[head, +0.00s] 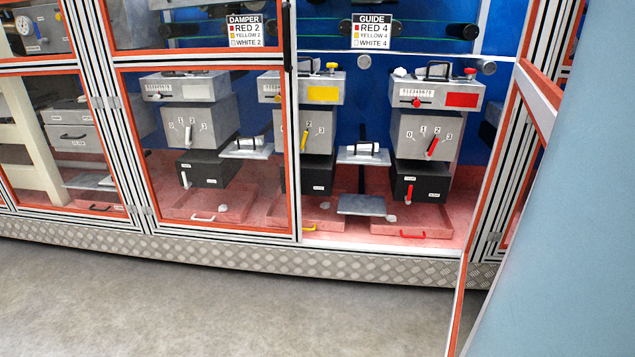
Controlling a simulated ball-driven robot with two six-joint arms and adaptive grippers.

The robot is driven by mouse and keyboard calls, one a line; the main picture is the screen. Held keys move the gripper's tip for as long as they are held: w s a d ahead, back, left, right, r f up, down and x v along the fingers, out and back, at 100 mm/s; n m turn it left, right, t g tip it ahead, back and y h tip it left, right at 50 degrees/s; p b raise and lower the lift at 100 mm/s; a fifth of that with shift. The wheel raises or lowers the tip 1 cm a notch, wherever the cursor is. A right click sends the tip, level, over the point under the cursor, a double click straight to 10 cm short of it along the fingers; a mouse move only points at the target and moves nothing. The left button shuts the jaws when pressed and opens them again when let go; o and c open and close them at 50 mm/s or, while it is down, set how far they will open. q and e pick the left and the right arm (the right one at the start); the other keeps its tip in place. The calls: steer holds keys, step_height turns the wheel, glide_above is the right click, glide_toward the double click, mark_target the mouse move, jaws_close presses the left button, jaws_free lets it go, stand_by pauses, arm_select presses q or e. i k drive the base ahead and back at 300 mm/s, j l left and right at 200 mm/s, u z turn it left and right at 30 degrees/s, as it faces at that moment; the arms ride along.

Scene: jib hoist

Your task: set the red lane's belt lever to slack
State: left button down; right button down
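The red lane's unit stands in the open bay at right, marked by a red plate (461,100) on its top block. A grey box (425,135) below has a dial numbered from 0 to 3 and a red dial lever (433,146), tilted with its top to the right. Under it is a black box (421,183) with two small white labels, too small to read. A short red lever (410,191) on the black box's front stands near upright, below the left label. Neither gripper is in view.
An orange-edged door (541,92) stands open at the right of the bay. Yellow (323,94) and white (197,91) units stand to the left, mostly behind a closed clear door. Red trays (411,229) lie below. A large pale blue surface (565,220) fills the right. The floor in front is clear.

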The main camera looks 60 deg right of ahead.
mark_target(407, 198)
steer(key=i+z, duration=0.25)
steer(key=z, duration=0.2)
steer(key=i+z, duration=0.25)
steer(key=z, duration=0.15)
steer(key=i+j+z, duration=0.15)
steer(key=z, duration=0.3)
steer(key=i+z, duration=0.2)
steer(key=z, duration=0.3)
steer(key=i+z, duration=0.2)
steer(key=z, duration=0.25)
steer(key=i+j+z, duration=0.2)
steer(key=z, duration=0.3)
steer(key=i+j+z, duration=0.15)
steer(key=z, duration=0.35)
steer(key=i+j+z, duration=0.1)
steer(key=j+z, duration=0.2)
steer(key=z, duration=0.15)
steer(key=i+j+z, duration=0.25)
steer(key=j+z, duration=0.3)
steer(key=i+j+z, duration=0.1)
steer(key=j+z, duration=0.15)
steer(key=j, duration=0.25)
